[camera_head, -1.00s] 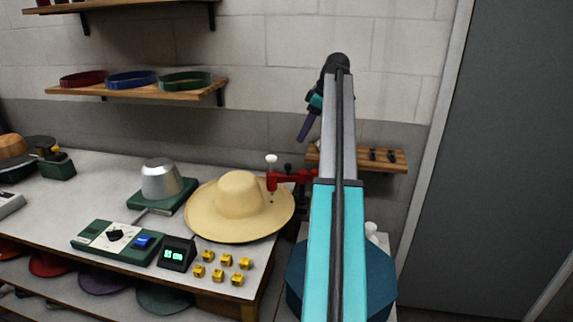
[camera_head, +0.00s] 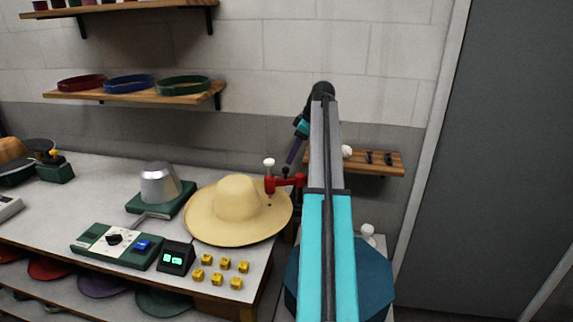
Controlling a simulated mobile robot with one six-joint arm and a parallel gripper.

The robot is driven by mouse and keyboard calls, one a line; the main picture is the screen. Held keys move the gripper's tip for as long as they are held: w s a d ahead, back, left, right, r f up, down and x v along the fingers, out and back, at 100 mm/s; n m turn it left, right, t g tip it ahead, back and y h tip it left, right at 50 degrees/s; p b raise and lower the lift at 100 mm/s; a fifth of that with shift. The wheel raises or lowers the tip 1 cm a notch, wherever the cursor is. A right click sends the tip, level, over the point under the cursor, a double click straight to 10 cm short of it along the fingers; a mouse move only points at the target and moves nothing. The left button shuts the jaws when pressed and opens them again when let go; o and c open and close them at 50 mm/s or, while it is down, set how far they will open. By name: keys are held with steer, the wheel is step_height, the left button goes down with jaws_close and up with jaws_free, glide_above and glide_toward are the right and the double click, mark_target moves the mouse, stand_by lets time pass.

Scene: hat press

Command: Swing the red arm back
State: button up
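The red arm (camera_head: 286,182) reaches out over the right part of the straw hat's brim. It has a white knob on top at its left end and a small dark knob near its middle. The straw hat (camera_head: 236,200) lies on the bench with its crown up. My gripper (camera_head: 291,158) hangs from the end of my arm, pointing down, just above and near the right end of the red arm. Its fingers are dark and small, so their opening cannot be made out. My arm hides what lies behind it on the right.
A metal dome on a green base (camera_head: 160,186) stands left of the hat. A green control box (camera_head: 117,246), a small display (camera_head: 176,257) and several yellow blocks (camera_head: 220,272) sit in front. A wooden wall shelf (camera_head: 376,162) is behind my arm.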

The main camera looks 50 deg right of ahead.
mark_target(286, 168)
steer(key=shift+p+x, duration=0.6)
steer(key=shift+x, duration=2.35)
steer(key=shift+c, duration=0.4)
